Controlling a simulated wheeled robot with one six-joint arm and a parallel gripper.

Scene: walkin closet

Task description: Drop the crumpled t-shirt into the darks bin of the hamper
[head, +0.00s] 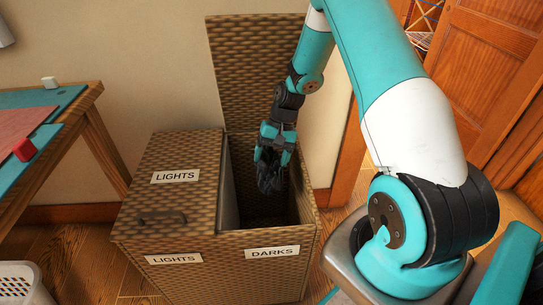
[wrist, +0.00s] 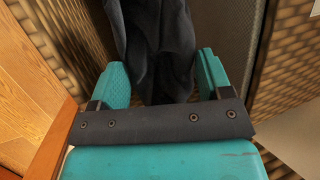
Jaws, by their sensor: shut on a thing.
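The woven hamper (head: 165,218) stands against the wall with two bins. The bin labelled LIGHTS on the left has its lid down. The darks bin (head: 305,227) on the right is open, its lid (head: 245,70) raised against the wall. My gripper (head: 271,160) is over the darks bin's opening, pointing down. It is shut on the dark crumpled t-shirt (head: 270,178), which hangs below the fingers into the opening. In the wrist view the t-shirt (wrist: 155,50) hangs between the two teal fingers, with bin walls around it.
A wooden table (head: 92,100) with a teal mat and a red object stands at the left. A white basket (head: 20,283) is on the floor at the lower left. A wooden door (head: 480,70) is at the right. The divider (head: 226,185) borders the opening.

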